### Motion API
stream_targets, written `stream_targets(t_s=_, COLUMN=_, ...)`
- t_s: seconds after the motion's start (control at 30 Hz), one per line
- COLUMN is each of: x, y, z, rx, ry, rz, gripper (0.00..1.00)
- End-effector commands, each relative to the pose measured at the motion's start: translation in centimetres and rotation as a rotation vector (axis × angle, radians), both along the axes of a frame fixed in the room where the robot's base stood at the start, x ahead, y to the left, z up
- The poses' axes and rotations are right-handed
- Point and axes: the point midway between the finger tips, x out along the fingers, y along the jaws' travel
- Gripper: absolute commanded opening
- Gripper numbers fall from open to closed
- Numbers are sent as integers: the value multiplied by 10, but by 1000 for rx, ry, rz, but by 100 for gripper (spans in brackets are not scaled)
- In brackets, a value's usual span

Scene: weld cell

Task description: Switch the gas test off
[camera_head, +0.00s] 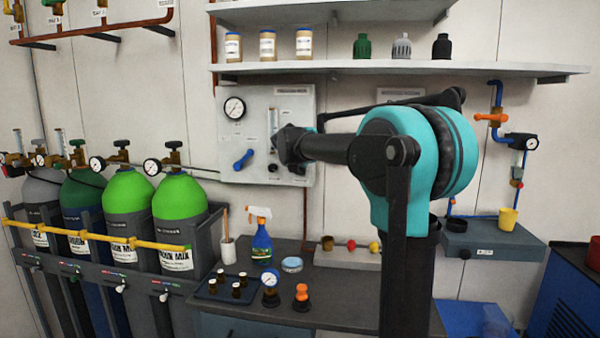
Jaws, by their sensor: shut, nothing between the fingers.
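A pale grey wall panel (233,181) carries a round gauge (234,108), a blue lever (243,159) tilted up to the right, and a clear upright flow tube (272,121). Small dark controls (297,169) show low on the panel's right side, partly behind my arm. I cannot read which control is the gas test switch or tell its position. My gripper (281,146) is in front of the panel, right of the blue lever and just below the flow tube. It looks shut and empty. I cannot tell whether it touches the panel.
A shelf (490,69) with jars and fittings runs above the panel. Green gas cylinders (178,199) stand left behind a yellow bar. Orange-handled piping (491,119) is at right.

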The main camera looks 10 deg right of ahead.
Motion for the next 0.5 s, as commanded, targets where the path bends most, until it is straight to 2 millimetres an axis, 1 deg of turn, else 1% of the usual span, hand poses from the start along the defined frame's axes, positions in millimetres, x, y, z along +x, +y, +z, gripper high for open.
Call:
stream_targets(t_s=0.27, x=2, y=0, z=3, rx=-1, ry=-4, rz=1, gripper=0)
stream_targets(t_s=0.5, x=2, y=-1, z=13, rx=-2, ry=-6, rz=1, gripper=0)
